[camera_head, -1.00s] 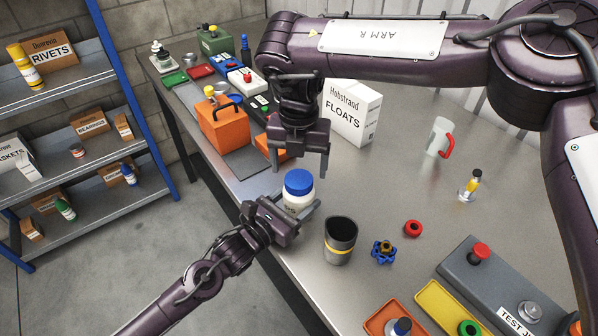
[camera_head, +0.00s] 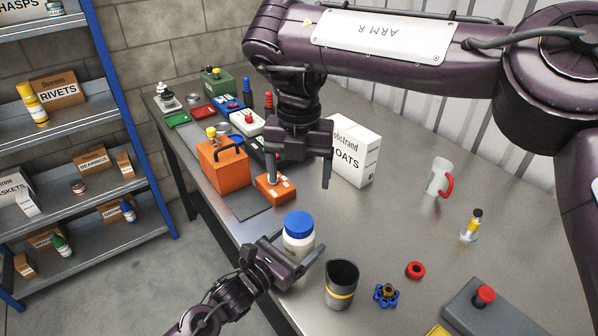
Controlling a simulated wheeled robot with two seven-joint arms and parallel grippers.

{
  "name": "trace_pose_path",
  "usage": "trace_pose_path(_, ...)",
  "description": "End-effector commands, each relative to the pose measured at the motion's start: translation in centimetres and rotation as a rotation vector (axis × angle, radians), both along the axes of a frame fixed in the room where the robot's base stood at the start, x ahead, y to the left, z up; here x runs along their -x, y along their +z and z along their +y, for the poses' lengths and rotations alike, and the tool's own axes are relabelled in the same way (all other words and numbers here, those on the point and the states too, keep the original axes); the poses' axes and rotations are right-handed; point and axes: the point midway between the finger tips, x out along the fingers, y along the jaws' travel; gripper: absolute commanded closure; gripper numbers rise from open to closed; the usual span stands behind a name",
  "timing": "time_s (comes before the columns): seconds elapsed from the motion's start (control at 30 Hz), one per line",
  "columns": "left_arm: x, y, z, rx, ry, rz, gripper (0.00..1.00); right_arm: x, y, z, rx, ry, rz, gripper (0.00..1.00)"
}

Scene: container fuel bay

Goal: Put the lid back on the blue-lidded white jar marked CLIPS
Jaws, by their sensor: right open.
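The white jar (camera_head: 298,243) stands upright on the bench near its left edge, with the blue lid (camera_head: 298,221) sitting on its top. Whether the lid is fully seated cannot be told. The jar's lower part and most of its label are hidden by my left gripper (camera_head: 295,250), so CLIPS cannot be read. My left gripper reaches in from the lower left, with its fingers around the jar's body, and looks shut on it. My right gripper (camera_head: 299,183) is open and empty, pointing down above the lid, with a clear gap between its fingertips and the lid.
A dark cup (camera_head: 341,286) with a yellow band stands just right of the jar. A blue valve wheel (camera_head: 386,296) and red ring (camera_head: 415,270) lie beyond it. The bench centre is clear.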

Motion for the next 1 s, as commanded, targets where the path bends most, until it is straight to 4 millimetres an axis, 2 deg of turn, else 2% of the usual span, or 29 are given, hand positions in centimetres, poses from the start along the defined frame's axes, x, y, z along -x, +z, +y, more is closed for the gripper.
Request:
trace_pose_path(0.37,0.4,-0.1,0.4,-0.001,0.0,0.0,0.12,0.0,-0.2,0.0,0.0,0.0,0.0,0.21)
trace_pose_path(0.7,4.4,-0.4,4.0,-0.003,-0.001,0.002,0.12,0.0,-1.7,0.0,0.0,0.0,0.0,0.21)
trace_pose_path(1.0,5.8,0.0,5.3,0.0,-0.001,0.0,0.12,0.0,-2.1,0.0,0.0,0.0,0.0,0.21)
